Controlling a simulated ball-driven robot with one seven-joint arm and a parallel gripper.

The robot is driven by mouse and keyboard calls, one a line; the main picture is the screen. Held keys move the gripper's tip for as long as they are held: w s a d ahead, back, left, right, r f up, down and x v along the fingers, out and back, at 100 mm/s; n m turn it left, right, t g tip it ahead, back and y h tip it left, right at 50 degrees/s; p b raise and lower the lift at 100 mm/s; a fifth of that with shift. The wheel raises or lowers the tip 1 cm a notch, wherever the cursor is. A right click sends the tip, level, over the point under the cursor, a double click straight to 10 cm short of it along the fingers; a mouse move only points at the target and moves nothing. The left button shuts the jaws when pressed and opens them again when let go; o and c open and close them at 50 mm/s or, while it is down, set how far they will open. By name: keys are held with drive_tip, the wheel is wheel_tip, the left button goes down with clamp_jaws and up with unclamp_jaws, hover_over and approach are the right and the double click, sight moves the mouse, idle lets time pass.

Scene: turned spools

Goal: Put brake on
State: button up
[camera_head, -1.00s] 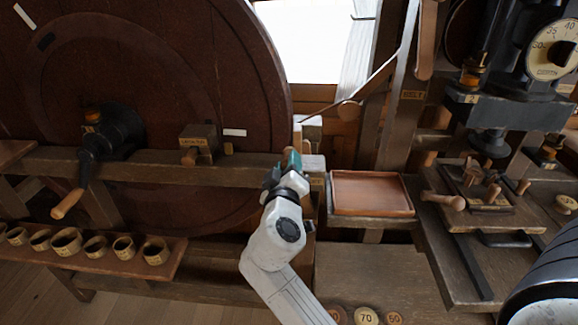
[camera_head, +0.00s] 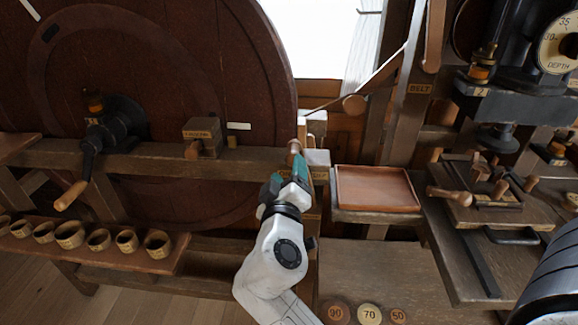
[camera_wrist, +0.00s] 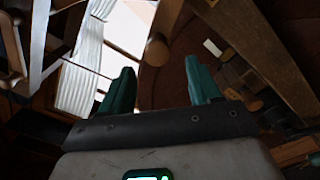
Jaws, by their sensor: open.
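The big dark red wheel (camera_head: 170,60) fills the left of the head view, behind a wooden rail (camera_head: 160,160). No part readable as a brake label shows. A small wooden knob (camera_head: 295,146) stands by pale blocks (camera_head: 317,157) at the wheel's right edge. My gripper (camera_head: 299,163) is just below that knob in the picture; its teal fingers look close to it, but I cannot tell if they touch. In the wrist view my gripper (camera_wrist: 160,88) has its fingers spread with nothing held. A round wooden knob (camera_wrist: 157,50) shows beyond the gap; I cannot tell which knob it is.
A black crank (camera_head: 100,135) and a small labelled block (camera_head: 202,136) sit along the rail. A reddish tray (camera_head: 375,188) lies right of my gripper. A strap with a round knob (camera_head: 354,103) slants behind, near a post labelled BELT (camera_head: 419,88). Cups line a shelf (camera_head: 110,250).

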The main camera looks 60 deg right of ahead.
drive_tip(key=v, duration=0.5)
drive_tip(key=shift+b, duration=0.35)
drive_tip(key=s+a+f+n+g+y, duration=0.1)
drive_tip(key=s+a+f+y, duration=0.2)
drive_tip(key=f, duration=0.5)
drive_tip(key=s+a+f+g+y, duration=0.2)
drive_tip(key=f+y, duration=0.3)
drive_tip(key=f, duration=0.4)
drive_tip(key=s+a+f+n+g+y, duration=0.1)
drive_tip(key=s+a+f+y, duration=0.2)
drive_tip(key=f, duration=0.5)
drive_tip(key=s+a+f+n+g+y, duration=0.1)
drive_tip(key=s+a+f+g+y, duration=0.1)
drive_tip(key=s+a+f+y, duration=0.2)
drive_tip(key=shift+s+a+f+n+y, duration=0.3)
drive_tip(key=shift+s+a+n+y, duration=0.15)
drive_tip(key=shift+a+y, duration=0.25)
